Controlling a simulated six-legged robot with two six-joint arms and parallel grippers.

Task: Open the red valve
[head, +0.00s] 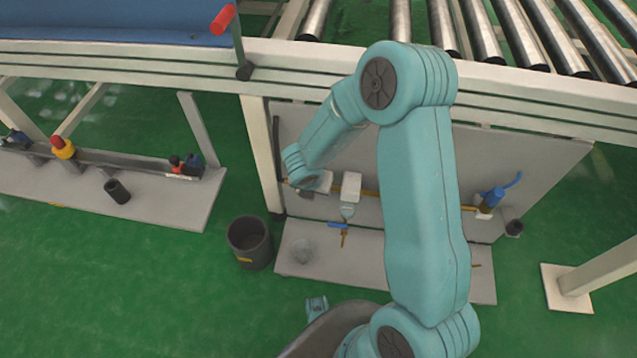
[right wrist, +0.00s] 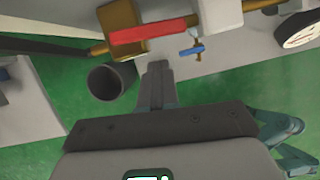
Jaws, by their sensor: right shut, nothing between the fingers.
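The red valve shows in the right wrist view as a long red handle (right wrist: 153,31) on a brass body (right wrist: 118,18) in a pipe line. The handle runs roughly along the pipe. My right gripper (right wrist: 158,70) is shut and empty, its fingertips just below the red handle in the picture, with a visible gap. In the head view my right gripper (head: 308,190) is at the pipe on the grey panel, and the red handle is hidden there. My left gripper is not in view.
A small blue-handled tap (right wrist: 191,50) hangs right of the fingers, with a round gauge (right wrist: 298,30) farther right. A dark bucket (head: 250,242) stands on the green floor. A roller conveyor frame (head: 330,62) runs above the panel (head: 545,160).

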